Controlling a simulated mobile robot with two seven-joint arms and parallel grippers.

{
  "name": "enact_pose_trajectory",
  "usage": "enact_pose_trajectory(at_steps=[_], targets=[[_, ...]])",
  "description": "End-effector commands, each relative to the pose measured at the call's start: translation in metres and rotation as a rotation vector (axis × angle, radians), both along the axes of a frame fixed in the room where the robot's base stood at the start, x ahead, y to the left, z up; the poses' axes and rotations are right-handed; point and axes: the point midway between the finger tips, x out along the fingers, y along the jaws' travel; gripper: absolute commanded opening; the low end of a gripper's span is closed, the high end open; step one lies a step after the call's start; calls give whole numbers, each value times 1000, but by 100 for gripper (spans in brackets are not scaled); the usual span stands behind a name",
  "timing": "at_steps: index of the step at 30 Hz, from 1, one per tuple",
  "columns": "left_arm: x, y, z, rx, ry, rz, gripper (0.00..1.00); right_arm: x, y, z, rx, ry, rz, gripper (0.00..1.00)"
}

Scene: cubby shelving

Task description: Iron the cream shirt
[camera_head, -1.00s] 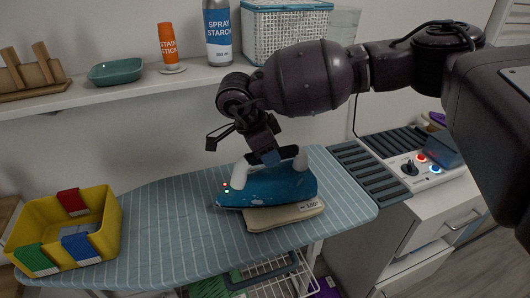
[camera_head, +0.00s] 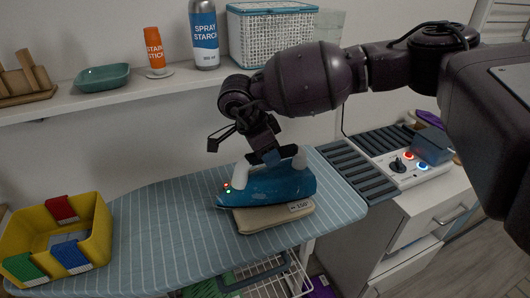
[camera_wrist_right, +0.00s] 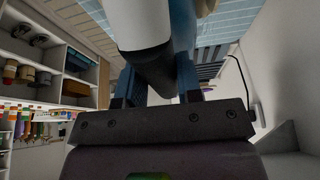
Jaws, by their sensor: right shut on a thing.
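The blue iron (camera_head: 285,186) rests on the folded cream shirt (camera_head: 262,219) on the striped ironing board (camera_head: 165,225). The iron's tip points left, with small red and green lights near it. My right gripper (camera_head: 268,157) is shut on the iron's handle; the white handle part also shows close up in the right wrist view (camera_wrist_right: 140,22). The iron covers most of the shirt's top, and only its front and lower edges show. A small label reading about 150° lies at the iron's rear. My left gripper is not in view.
A yellow bin (camera_head: 92,225) with red, green and blue cloths stands at the board's left. The shelf behind holds a spray starch can (camera_head: 204,35), a stain stick (camera_head: 154,50), a teal dish (camera_head: 103,77) and a white basket (camera_head: 270,40). A control panel (camera_head: 402,167) is at right.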

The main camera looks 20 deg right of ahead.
Motion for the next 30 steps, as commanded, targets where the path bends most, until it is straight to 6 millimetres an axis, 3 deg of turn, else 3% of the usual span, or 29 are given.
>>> enact_pose_trajectory(at_steps=[11,30], targets=[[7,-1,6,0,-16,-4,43,0,-11,1,-1,-2,0,4],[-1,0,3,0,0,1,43,0,-21,1,-1,-2,0,4]])
